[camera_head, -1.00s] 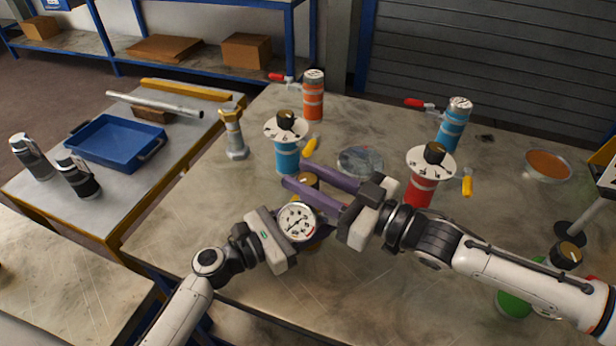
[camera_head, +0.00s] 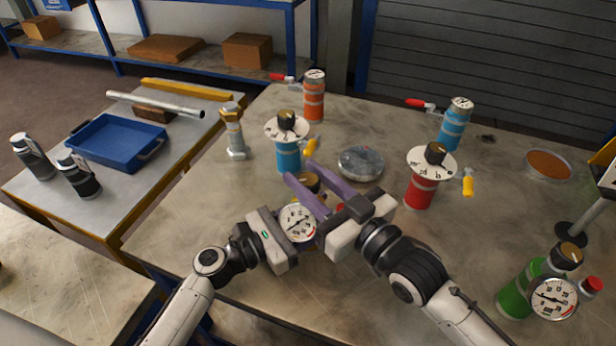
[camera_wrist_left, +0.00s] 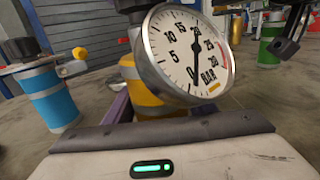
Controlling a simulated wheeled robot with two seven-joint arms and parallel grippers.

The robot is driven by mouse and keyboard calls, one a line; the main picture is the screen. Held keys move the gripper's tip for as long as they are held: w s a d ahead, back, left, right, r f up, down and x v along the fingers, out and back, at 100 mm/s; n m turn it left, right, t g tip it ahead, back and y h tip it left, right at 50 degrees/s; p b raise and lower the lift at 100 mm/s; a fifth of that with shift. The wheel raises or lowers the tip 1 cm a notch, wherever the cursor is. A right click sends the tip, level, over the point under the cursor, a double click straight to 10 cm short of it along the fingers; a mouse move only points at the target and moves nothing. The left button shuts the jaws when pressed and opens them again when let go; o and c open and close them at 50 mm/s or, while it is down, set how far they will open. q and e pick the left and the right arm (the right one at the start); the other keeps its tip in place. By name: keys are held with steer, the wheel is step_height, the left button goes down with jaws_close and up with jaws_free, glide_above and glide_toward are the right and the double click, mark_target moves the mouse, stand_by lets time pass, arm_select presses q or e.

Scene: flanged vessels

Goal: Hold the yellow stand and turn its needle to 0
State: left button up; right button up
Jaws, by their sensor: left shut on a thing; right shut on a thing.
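The yellow stand (camera_wrist_left: 143,88) shows in the left wrist view behind its round white gauge (camera_wrist_left: 188,52). In the head view the gauge (camera_head: 297,223) sits between my two grippers, and they hide most of the stand. The dark needle (camera_wrist_left: 196,55) lies along a line between 20 and 0; I cannot tell which end is the tip. The stand's black knob (camera_head: 308,181) has a brass-coloured top. My left gripper (camera_head: 316,232) is shut on the stand, its fingers mostly hidden. My right gripper (camera_head: 299,172) has purple fingers on both sides of the knob, shut on it.
A blue stand (camera_head: 288,157) with a white dial disc is close behind the knob. A red stand (camera_head: 420,192) is to the right, and a green stand (camera_head: 515,292) with a gauge is at the front right. A round glass-like dish (camera_head: 361,163) lies behind my right gripper.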

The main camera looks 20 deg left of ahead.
steer(key=shift+s+a+r, duration=0.1)
steer(key=shift+a+r, duration=0.05)
steer(key=o, duration=1.1)
steer(key=shift+c, duration=0.2)
steer(key=v, duration=1.2)
